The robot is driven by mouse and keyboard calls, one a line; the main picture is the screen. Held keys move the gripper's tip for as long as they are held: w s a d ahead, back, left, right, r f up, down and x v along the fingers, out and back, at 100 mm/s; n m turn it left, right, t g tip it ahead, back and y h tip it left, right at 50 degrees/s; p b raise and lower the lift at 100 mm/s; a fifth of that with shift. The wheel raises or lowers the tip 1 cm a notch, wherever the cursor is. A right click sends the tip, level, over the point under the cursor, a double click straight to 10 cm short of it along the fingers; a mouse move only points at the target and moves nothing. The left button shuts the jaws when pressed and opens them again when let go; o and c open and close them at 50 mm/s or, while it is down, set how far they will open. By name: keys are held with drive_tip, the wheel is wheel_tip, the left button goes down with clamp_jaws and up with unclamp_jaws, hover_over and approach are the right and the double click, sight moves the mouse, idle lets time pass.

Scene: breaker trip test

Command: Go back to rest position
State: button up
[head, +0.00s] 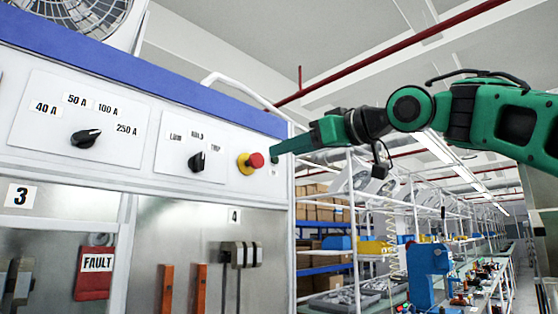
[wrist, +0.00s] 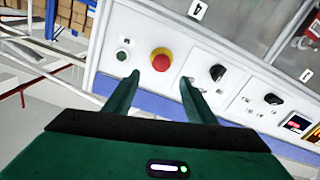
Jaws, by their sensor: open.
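My gripper (head: 277,149) is at the end of my green arm, which reaches in from the right. Its tips are at the right end of the white control panel (head: 140,128), beside the red emergency button (head: 256,160) on its yellow base. I cannot tell whether they touch the panel. In the wrist view my gripper (wrist: 160,79) has its two green fingers apart with nothing between them. The red button (wrist: 160,62) shows beyond the gap, and a small green button (wrist: 122,56) sits beyond the left finger. Two black rotary knobs (head: 86,138) (head: 197,161) are on the panel.
Below the panel are metal doors with a red FAULT tag (head: 95,273), orange handles (head: 167,288) and a breaker lever (head: 241,255). A fan (head: 80,14) sits on top. White racks (head: 355,225) and a blue machine (head: 428,272) stand behind to the right.

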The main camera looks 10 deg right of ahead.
drive_tip(key=shift+s+d, duration=0.3)
drive_tip(key=shift+s, duration=0.05)
idle(0.3)
drive_tip(key=d+f+m+g+h, duration=0.25)
drive_tip(key=d+f, duration=0.45)
drive_tip(key=f, duration=0.5)
drive_tip(key=d+f+m+g+h, duration=0.1)
drive_tip(key=d+f+m+h, duration=0.3)
drive_tip(key=d+f, duration=0.55)
drive_tip(key=d+f+m+g+h, duration=0.2)
drive_tip(key=d+f+m+h, duration=0.15)
drive_tip(key=f, duration=1.15)
drive_tip(key=s+d+f+m+g, duration=0.3)
drive_tip(key=s+f+g, duration=0.2)
drive_tip(key=s+f, duration=0.8)
drive_tip(key=s+d+f+m+g, duration=0.3)
drive_tip(key=s+f+g, duration=0.1)
drive_tip(key=s+f, duration=1)
wheel_tip(320, 180, down, 2)
drive_tip(key=shift+f+g, duration=0.25)
drive_tip(key=shift+g, duration=0.1)
